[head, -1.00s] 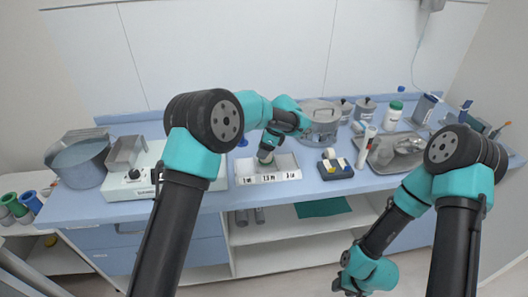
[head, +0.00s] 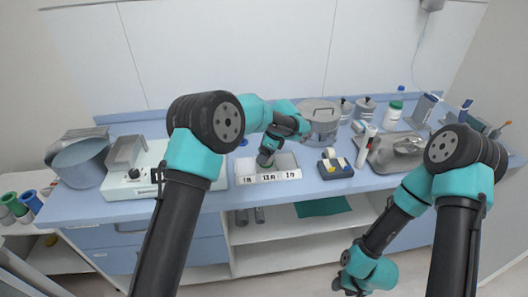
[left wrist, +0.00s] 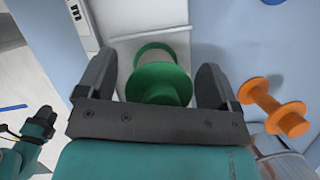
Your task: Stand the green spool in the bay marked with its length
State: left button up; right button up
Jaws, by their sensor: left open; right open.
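The green spool (left wrist: 160,82) stands between the spread fingers of my left gripper (left wrist: 168,88) in the left wrist view, green flange toward the camera and pale winding beyond. In the head view the spool (head: 265,161) is mostly hidden under my left gripper (head: 266,153), in the middle part of the white bay tray (head: 297,175). The tray's front carries three labels; the middle one is too small to read surely. My left gripper is open, its fingers either side of the spool. My right gripper (head: 349,284) is open and empty, low in front of the counter.
A metal tray (head: 395,152) is farther right.

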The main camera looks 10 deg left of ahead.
pick_arm(q)
jog(key=shift+r, duration=0.15)
jog(key=v, duration=1.2)
